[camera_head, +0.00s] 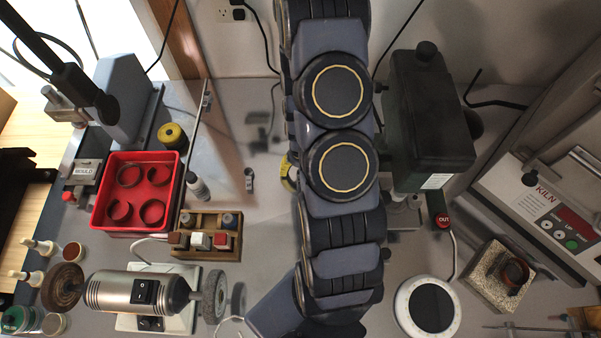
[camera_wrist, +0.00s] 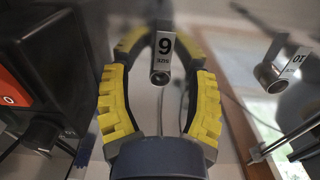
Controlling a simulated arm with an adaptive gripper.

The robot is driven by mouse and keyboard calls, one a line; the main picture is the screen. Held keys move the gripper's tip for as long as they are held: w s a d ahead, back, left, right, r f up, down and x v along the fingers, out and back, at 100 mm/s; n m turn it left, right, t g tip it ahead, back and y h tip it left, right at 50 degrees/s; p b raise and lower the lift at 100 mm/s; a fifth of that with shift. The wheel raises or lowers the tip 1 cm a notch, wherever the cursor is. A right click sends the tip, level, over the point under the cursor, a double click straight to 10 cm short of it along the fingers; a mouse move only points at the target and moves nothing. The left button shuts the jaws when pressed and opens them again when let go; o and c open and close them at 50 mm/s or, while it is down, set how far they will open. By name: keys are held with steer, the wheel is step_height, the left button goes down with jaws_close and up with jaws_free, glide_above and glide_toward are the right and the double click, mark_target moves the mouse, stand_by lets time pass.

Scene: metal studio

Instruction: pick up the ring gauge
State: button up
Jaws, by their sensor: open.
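My gripper (camera_wrist: 160,40) is open in the wrist view, its two yellow padded fingers spread on either side of a small metal ring gauge (camera_wrist: 160,78). This ring has a white tag with a numeral that reads as 6 or 9. I see a gap between the ring and each finger. A second ring gauge (camera_wrist: 270,77), with a tag reading 10, lies outside the fingers to the right. In the head view a small tagged ring (camera_head: 249,180) lies on the bench left of my arm. Only a yellow edge of my gripper (camera_head: 288,172) shows there; the arm hides the rest.
A black machine with a red switch (camera_wrist: 12,90) stands close left of my gripper; in the head view it is the dark box (camera_head: 430,120).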

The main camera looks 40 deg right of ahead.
steer(key=c, duration=0.9)
steer(key=shift+r, duration=0.1)
steer(key=shift+c, duration=0.3)
